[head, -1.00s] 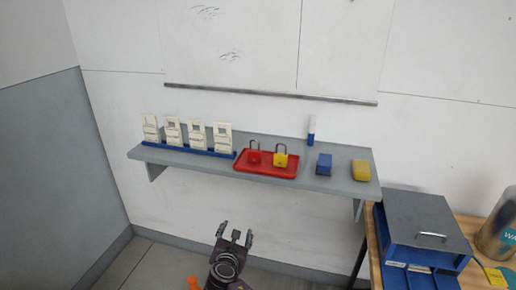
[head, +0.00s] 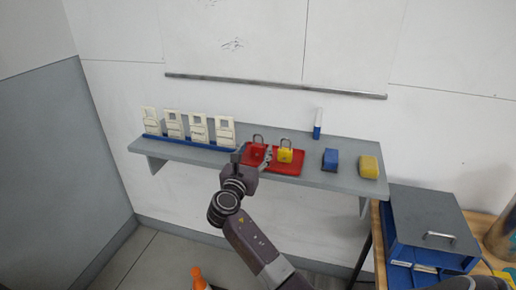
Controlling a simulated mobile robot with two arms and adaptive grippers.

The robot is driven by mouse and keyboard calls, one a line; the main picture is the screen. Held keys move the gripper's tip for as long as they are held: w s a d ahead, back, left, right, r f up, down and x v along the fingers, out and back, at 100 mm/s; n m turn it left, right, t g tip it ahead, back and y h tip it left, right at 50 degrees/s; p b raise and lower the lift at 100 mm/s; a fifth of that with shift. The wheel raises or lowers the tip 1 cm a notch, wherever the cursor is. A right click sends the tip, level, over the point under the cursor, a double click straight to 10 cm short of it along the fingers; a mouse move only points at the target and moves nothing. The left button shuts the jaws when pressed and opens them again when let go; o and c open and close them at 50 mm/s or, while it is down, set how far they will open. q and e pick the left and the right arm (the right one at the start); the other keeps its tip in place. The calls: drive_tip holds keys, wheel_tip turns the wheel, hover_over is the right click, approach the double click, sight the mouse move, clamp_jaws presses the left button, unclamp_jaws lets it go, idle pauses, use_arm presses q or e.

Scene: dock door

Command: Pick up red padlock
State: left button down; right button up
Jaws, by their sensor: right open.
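The red padlock (head: 258,152) stands upright with its shackle up in a red tray (head: 289,170) on the grey wall shelf. A yellow padlock (head: 285,152) stands just to its right in the same tray. My right gripper (head: 254,156) is open at the tray's left front, with its fingers around or just in front of the red padlock. The gripper hides the padlock's lower part, and I cannot tell whether it touches. My left gripper is not in view.
Several white tags stand in a blue rack (head: 190,141) left of the tray. A blue eraser (head: 330,159), a yellow block (head: 369,167) and a blue-and-white marker (head: 318,124) are to the right. A blue-grey box (head: 430,220) sits on the table. An orange cone (head: 198,278) is below.

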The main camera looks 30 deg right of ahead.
sight(258, 145)
drive_tip(key=x, duration=0.3)
drive_tip(key=shift+f, duration=0.1)
drive_tip(key=shift+c, duration=0.9)
drive_tip(key=c, duration=1)
drive_tip(key=shift+c, duration=0.8)
